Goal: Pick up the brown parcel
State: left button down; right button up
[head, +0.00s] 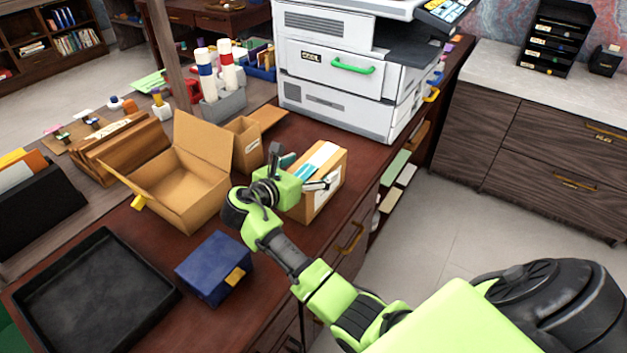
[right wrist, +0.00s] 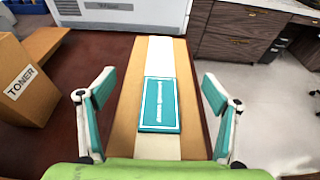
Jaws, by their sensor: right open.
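The brown parcel (head: 326,196) is a cardboard box with a white strip and a teal patch on top. It stands on the desk (head: 287,244) near its right edge, in front of the printer. In the right wrist view the parcel (right wrist: 124,112) runs away from me down the middle, its teal patch facing the camera. My right gripper (head: 305,172) is at the parcel's near end. Its two fingers (right wrist: 160,88) are spread wide, one on each side of the parcel, with nothing gripped. Whether they touch it, I cannot tell. My left gripper is not in view.
An open cardboard box (head: 180,187) and a toner box (head: 246,144) stand left of the parcel. A blue box (head: 214,267) and a black tray (head: 93,295) are nearer. The printer (head: 327,65) stands behind. Floor lies beyond the desk's right edge.

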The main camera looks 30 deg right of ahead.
jog(key=shift+x, duration=0.95)
jog(key=shift+a+r, duration=0.1)
jog(key=shift+r, duration=0.05)
jog(key=c, duration=2)
